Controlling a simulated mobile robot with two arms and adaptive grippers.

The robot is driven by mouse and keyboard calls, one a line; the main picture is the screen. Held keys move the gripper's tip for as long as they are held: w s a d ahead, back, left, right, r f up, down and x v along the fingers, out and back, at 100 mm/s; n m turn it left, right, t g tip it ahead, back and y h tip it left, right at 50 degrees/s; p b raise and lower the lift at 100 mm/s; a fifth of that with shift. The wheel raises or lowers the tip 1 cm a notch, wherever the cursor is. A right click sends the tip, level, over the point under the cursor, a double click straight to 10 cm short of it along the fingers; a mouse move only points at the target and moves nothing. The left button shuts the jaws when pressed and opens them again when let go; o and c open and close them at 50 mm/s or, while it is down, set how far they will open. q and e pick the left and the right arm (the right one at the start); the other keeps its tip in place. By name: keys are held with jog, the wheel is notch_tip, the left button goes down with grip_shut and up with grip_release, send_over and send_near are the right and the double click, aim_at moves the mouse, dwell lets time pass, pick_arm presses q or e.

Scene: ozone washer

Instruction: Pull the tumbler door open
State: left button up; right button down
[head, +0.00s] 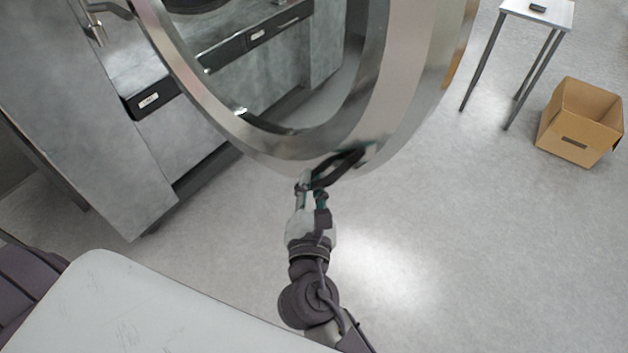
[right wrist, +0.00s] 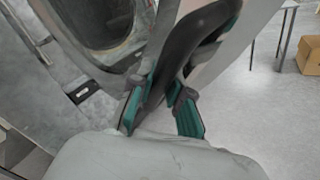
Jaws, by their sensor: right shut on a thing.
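The tumbler door (head: 395,100) is a large round metal ring with a glass middle. It stands swung out from the grey washer (head: 215,115), with floor showing beyond its rim. A dark curved handle (head: 340,168) sits on the door's lower edge; it also shows in the right wrist view (right wrist: 186,48). My right gripper (head: 312,187) is shut on this handle. In the right wrist view its green-padded fingers (right wrist: 165,100) lie on both sides of the handle. My left gripper is not in view.
A small table (head: 540,14) with a dark item on it stands at the back right. An open cardboard box (head: 580,122) is on the floor beside it. A grey cabinet (head: 85,120) stands at the left.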

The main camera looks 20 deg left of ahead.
jog(key=c, duration=1.1)
grip_release()
jog(key=v, duration=1.2)
jog(key=shift+a, duration=0.1)
